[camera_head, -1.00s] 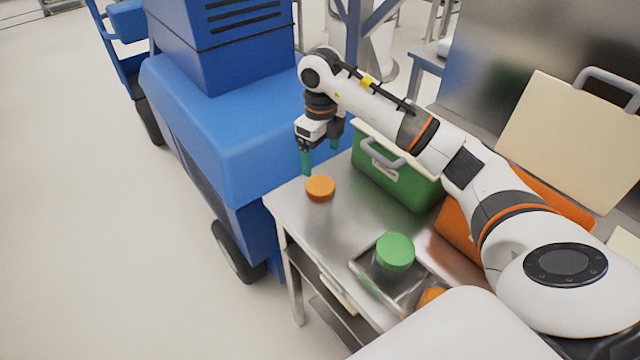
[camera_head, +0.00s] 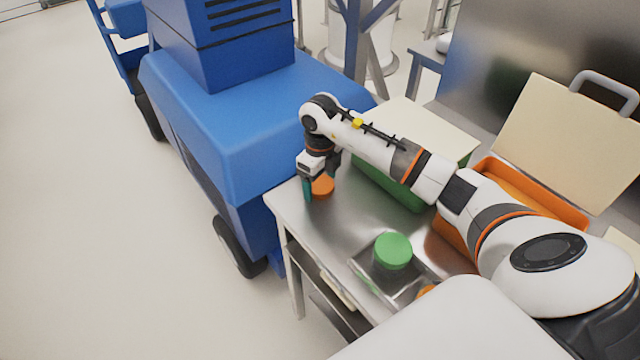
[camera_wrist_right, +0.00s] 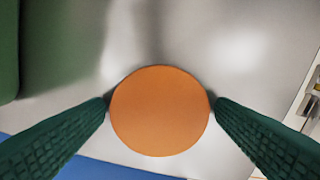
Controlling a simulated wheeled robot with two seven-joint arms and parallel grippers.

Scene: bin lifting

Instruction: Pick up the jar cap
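The orange jar cap (camera_head: 323,185) lies flat on the metal table near its far left corner. It also shows in the right wrist view as a round orange disc (camera_wrist_right: 160,111). My right gripper (camera_head: 313,194) is low over the cap, pointing down. In the right wrist view the green ridged fingertips (camera_wrist_right: 160,103) stand on opposite sides of the cap, very close to its edge. The gripper is open around it; I cannot tell whether either finger touches. My left gripper is not in view.
A green bin (camera_head: 390,187) with a pale lid stands right of the cap, under my right arm. An orange bin (camera_head: 449,232) stands nearer. A green-lidded jar (camera_head: 393,251) stands on a metal tray. A blue machine (camera_head: 240,130) stands beyond the table's left edge.

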